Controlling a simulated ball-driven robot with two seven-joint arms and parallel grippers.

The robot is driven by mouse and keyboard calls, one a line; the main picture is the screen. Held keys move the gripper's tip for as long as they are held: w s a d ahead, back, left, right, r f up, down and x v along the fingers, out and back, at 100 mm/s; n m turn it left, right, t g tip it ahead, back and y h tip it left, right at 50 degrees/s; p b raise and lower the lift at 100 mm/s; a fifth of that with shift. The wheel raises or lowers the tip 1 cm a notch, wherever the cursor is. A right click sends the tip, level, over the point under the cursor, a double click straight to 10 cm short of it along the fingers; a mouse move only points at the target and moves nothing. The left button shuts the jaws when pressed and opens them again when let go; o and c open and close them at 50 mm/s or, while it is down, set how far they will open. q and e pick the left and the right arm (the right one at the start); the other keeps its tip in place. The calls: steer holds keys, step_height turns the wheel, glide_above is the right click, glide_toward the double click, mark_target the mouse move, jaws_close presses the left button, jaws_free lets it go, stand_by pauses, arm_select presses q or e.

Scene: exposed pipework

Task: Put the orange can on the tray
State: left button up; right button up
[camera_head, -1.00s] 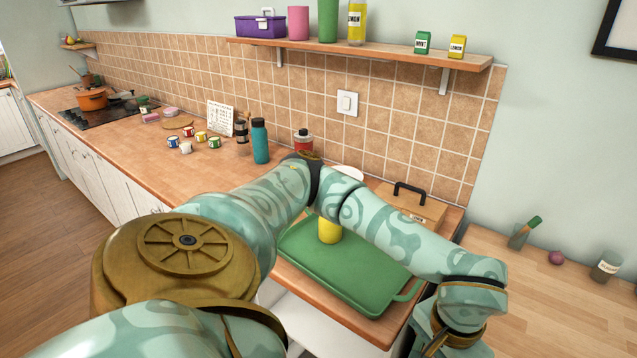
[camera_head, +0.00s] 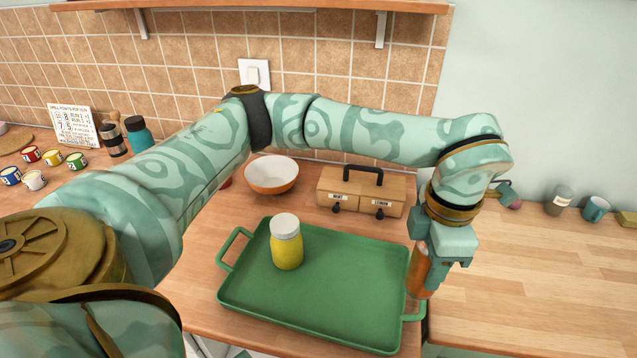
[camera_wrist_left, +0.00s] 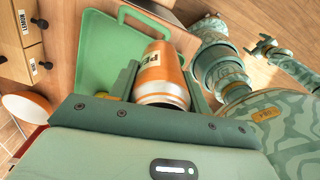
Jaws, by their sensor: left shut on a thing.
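My left gripper (camera_head: 427,263) is shut on the orange can (camera_head: 420,272), at the right end of the tray in the head view. The left wrist view shows the can (camera_wrist_left: 162,75) between the fingers, with dark lettering on a pale label. The green tray (camera_head: 340,300) lies flat on the counter, with a handle at each end. In the head view the can overlaps the tray's right rim near its handle; its height above it is hard to tell. A small part of what looks like my right gripper (camera_wrist_left: 268,46) shows in the left wrist view, too small to read.
A yellow jar with a white lid (camera_head: 287,247) stands on the tray's left part; its middle and right are bare. Behind are a bowl (camera_head: 272,175) and a wooden box with a black handle (camera_head: 360,192). A lighter wooden counter (camera_head: 530,290) lies right.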

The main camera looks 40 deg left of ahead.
arm_select(q)
steer(key=d+n, duration=0.1)
steer(key=n, duration=0.1)
steer(key=w+d+r+n, duration=0.1)
steer(key=n, duration=0.1)
steer(key=shift+r+n, duration=0.2)
steer(key=shift+n, duration=0.2)
steer(key=shift+w+d+r+n+b, duration=0.15)
steer(key=shift+r+n+b, duration=0.15)
steer(key=shift+n, duration=0.4)
steer(key=shift+a+n, duration=0.2)
steer(key=shift+n, duration=0.1)
steer(key=a+f, duration=0.4)
steer(key=s+a+f+b, duration=0.1)
steer(key=a+f, duration=0.3)
steer(key=a, duration=0.1)
steer(key=s+a+f, duration=0.1)
steer(key=a+f, duration=0.3)
steer(key=shift+s+a+f+b, duration=0.2)
steer(key=shift+s+f+b, duration=0.05)
steer(key=shift+f+b, duration=0.15)
steer(key=shift+w, duration=0.1)
arm_select(e)
steer(key=f, duration=0.2)
steer(key=shift+d+f, duration=0.2)
steer(key=shift+f, duration=0.2)
arm_select(q)
steer(key=shift+f, duration=0.1)
arm_select(e)
steer(key=shift+s, duration=0.1)
